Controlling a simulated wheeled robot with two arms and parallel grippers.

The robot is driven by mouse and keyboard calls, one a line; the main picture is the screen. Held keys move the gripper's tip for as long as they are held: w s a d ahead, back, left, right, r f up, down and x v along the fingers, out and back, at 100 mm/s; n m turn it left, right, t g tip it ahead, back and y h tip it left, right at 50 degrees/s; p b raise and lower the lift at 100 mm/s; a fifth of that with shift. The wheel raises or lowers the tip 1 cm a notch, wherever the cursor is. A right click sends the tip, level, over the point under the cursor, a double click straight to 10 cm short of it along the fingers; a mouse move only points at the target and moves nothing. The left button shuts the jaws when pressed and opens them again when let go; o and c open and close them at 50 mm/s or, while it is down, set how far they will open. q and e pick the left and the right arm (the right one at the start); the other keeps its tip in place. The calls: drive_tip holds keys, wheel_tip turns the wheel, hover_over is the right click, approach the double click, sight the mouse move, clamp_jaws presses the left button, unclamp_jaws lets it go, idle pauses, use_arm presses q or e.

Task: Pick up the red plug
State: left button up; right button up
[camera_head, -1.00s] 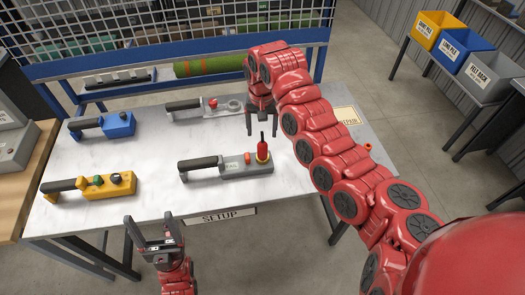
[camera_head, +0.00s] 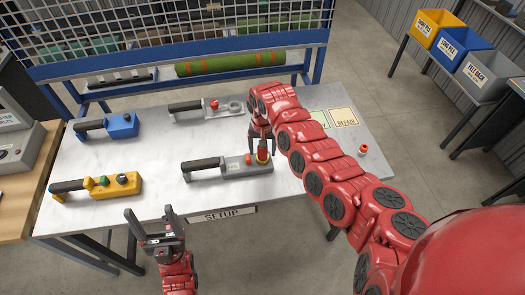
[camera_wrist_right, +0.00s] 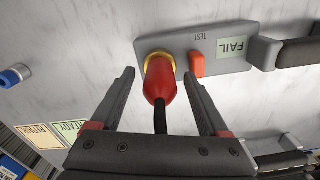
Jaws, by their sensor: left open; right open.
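The red plug (camera_wrist_right: 160,82) stands in a brass ring on a grey tester (camera_wrist_right: 235,28) with a black handle. A black cable or stem comes out of its end. In the head view the plug (camera_head: 263,150) is at the tester's right end, partly hidden by my right gripper (camera_head: 262,152). In the right wrist view my right gripper (camera_wrist_right: 159,76) is open, with one finger on each side of the plug and visible gaps. My left gripper (camera_head: 149,212) is open and empty at the table's front edge, far from the plug.
Another grey tester (camera_head: 205,107), a blue unit (camera_head: 121,125) and a yellow unit (camera_head: 118,186) lie on the table. A small red-and-white object (camera_head: 363,150) is at the right. A REPAIR card (camera_head: 344,117) lies behind it. A mesh panel (camera_head: 180,25) bounds the back.

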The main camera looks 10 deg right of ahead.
clamp_jaws()
idle(0.3)
drive_tip(key=shift+r, duration=0.15)
